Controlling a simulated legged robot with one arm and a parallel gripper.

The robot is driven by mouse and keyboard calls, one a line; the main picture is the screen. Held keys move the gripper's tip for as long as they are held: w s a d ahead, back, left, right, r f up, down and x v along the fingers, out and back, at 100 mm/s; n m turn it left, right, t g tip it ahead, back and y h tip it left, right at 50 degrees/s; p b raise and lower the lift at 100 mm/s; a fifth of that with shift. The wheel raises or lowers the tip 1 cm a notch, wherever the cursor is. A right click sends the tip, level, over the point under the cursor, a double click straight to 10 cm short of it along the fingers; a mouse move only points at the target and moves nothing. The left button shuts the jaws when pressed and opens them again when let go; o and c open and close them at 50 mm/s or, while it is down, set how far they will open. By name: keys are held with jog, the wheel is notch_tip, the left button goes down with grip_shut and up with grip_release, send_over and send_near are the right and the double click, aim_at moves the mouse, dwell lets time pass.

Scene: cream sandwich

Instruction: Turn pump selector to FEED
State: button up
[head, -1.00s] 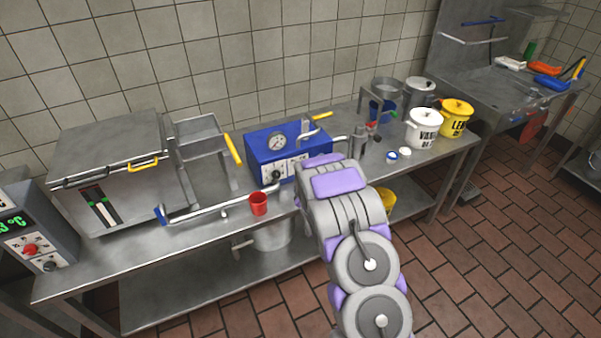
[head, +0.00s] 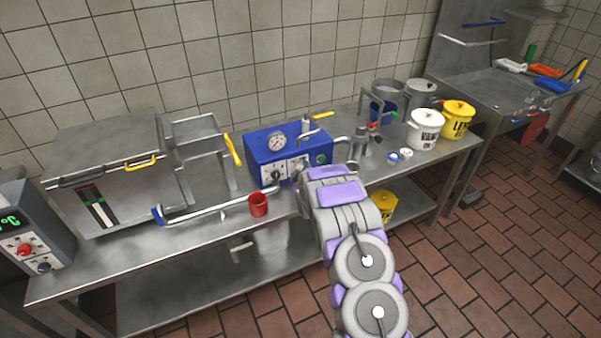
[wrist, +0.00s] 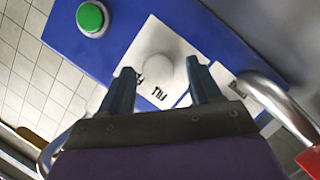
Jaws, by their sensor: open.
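The blue pump box (head: 262,151) stands on the steel bench against the wall, with a gauge on top and white panels on its front. The wrist view shows the blue front (wrist: 165,18) close up. A pale round selector knob (wrist: 157,66) sits on a white plate (wrist: 160,28). The label FILL (wrist: 158,95) reads upside down below the knob; another label is partly hidden by the left finger. My gripper (wrist: 162,76) is open, its fingers on either side of the knob; contact cannot be told. In the head view my arm hides the fingers.
A green button (wrist: 91,18) is left of the knob in the wrist view. A curved metal pipe (wrist: 265,88) with a red end is close on the right. A red cup (head: 258,205) stands at the bench front. A steel machine (head: 110,185) is at left.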

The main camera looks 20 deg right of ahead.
jog(key=c, duration=1)
jog(key=shift+c, duration=0.2)
